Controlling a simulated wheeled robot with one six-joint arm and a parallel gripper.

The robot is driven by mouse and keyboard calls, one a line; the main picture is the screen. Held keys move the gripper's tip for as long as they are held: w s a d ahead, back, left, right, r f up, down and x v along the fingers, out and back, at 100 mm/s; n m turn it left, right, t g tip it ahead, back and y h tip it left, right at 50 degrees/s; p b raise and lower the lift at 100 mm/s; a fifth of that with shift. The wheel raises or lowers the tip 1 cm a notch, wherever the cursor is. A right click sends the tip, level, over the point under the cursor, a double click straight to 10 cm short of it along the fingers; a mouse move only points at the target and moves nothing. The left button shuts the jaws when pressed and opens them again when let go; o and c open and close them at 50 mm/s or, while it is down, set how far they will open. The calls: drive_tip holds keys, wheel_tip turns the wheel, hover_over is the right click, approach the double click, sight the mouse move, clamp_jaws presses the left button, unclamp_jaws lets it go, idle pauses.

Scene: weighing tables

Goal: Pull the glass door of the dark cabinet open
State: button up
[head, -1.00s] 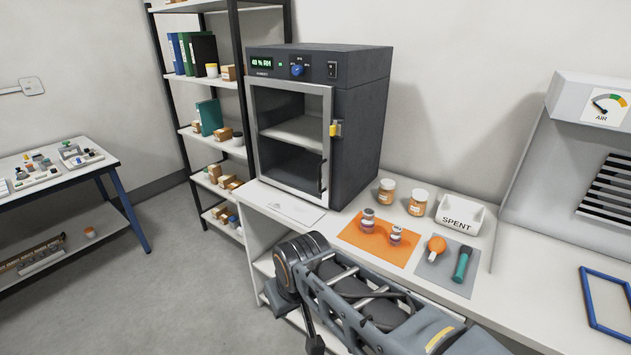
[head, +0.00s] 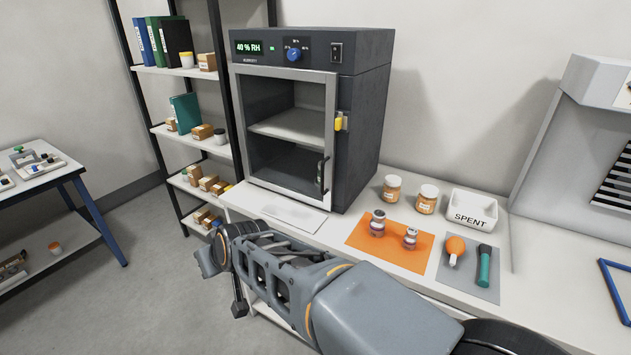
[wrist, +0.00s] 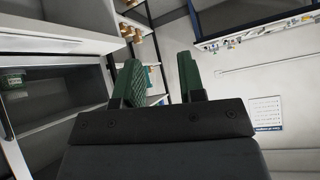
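The dark cabinet (head: 362,125) stands on the white bench, with a lit display reading 40 % RH and a blue knob on top. Its glass door (head: 288,128) has a pale metal frame and is shut. A dark handle (head: 322,175) is at the door's lower right, and a yellow latch piece (head: 339,123) is on the right edge. My gripper's two green fingers (wrist: 160,85) are apart with nothing between them in the wrist view. In the head view my arm reaches leftward in front of the bench, below the cabinet; its fingertips are not clearly visible there.
An orange mat (head: 362,238) with two small vials lies right of the cabinet. Two amber jars (head: 392,188), a SPENT tray (head: 472,209) and a grey mat (head: 462,285) with tools are further right. A black-framed shelf (head: 222,85) stands left of the cabinet.

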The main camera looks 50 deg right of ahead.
drive_tip(key=w+d+m+t+h+b, duration=0.1)
drive_tip(key=w+d+t+h+b, duration=0.1)
drive_tip(key=w+d+t, duration=0.15)
drive_tip(key=m+g+h+b, duration=0.55)
drive_tip(key=m+h, duration=0.55)
drive_tip(key=h, duration=0.4)
approach(322, 177)
drive_tip(key=shift+t, duration=0.4)
drive_tip(key=b+x, duration=0.1)
drive_tip(key=x, duration=0.8)
drive_tip(key=shift+s+d+f, duration=0.1)
drive_tip(key=shift+d, duration=0.2)
drive_tip(key=shift+w+d, duration=0.3)
drive_tip(key=shift+d, duration=0.25)
drive_tip(key=shift+c, duration=0.4)
clamp_jaws()
